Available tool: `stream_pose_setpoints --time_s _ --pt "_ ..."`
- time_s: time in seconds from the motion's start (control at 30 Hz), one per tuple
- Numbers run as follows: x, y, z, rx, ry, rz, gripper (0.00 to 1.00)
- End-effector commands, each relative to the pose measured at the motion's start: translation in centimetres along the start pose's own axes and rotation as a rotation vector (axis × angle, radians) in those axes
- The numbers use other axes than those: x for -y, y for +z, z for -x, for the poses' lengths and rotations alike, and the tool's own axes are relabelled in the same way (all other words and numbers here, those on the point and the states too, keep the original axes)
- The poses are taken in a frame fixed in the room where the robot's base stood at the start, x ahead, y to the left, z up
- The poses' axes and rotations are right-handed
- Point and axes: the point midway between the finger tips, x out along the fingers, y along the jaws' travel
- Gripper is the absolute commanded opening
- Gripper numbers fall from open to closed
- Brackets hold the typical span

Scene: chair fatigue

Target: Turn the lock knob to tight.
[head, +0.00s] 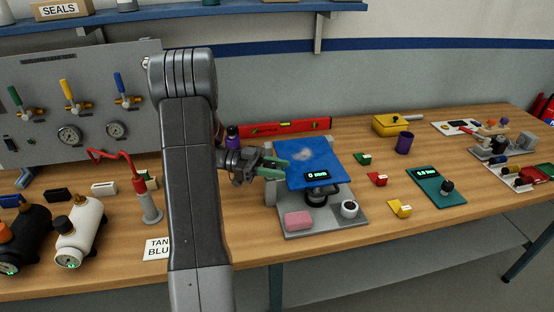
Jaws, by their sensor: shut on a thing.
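A chair test fixture stands on the bench, with a blue seat panel (308,160) above a grey base plate (325,220). A small display on the panel's front reads 0 mm. My gripper (275,168) has green fingers and reaches in from the left, at the panel's left edge. It is shut on a small part at the fixture's left side, which I take to be the lock knob. The fingers hide most of that part, so its turned position and any markings cannot be read.
A pink block (298,220) and a small white-and-dark round part (349,209) sit on the base plate. Green, red and yellow small blocks lie to the right, near a teal gauge (437,186). A red level (285,128) lies behind. My arm hides the bench left of the fixture.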

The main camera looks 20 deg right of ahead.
Motion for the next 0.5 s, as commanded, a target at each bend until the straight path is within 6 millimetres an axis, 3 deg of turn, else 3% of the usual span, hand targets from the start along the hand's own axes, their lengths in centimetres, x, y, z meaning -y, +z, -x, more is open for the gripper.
stream_pose_setpoints --time_s 0.5 --pt "-0.36 -0.18 -0.02 0.0 0.18 0.001 0.09"
